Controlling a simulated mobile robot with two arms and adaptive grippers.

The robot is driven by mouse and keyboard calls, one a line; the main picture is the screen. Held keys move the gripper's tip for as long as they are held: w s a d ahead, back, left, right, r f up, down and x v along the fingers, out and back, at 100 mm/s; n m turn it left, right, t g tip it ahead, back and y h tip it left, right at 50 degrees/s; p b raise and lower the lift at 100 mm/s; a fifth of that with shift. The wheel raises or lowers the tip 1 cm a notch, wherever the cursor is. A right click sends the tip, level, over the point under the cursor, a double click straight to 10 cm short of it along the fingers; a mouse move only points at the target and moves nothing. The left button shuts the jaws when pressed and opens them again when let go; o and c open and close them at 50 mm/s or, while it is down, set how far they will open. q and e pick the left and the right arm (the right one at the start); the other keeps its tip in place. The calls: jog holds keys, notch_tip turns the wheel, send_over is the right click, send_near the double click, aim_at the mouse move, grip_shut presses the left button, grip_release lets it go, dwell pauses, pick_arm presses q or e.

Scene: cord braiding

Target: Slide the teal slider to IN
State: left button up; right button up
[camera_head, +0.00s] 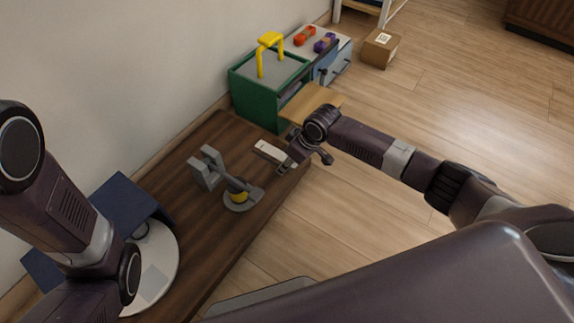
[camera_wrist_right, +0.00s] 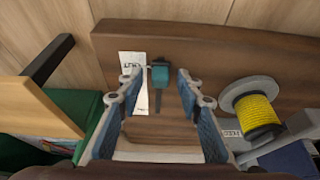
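The teal slider (camera_wrist_right: 160,73) stands on a dark slot in the brown wooden board (camera_wrist_right: 215,50), seen in the right wrist view. A white label strip (camera_wrist_right: 132,65) lies beside it to the left, with lettering at its top end that seems to read OUT; no IN marking is legible. My right gripper (camera_wrist_right: 159,92) is open, its two blue-padded fingers spread to either side of the slider, with gaps on both sides. In the head view my right gripper (camera_head: 305,152) is over the board's right edge by the label strip (camera_head: 270,150), and the slider cannot be made out. My left gripper is out of view.
A yellow cord spool (camera_wrist_right: 258,112) on a grey holder stands right of the slider; a grey bracket (camera_head: 206,168) is beside it. A green box (camera_head: 250,98) with a yellow handle stands beyond the board. A white disc (camera_head: 165,250) and blue stand (camera_head: 125,200) are at the near left.

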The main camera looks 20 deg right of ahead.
grip_shut()
dwell(0.3)
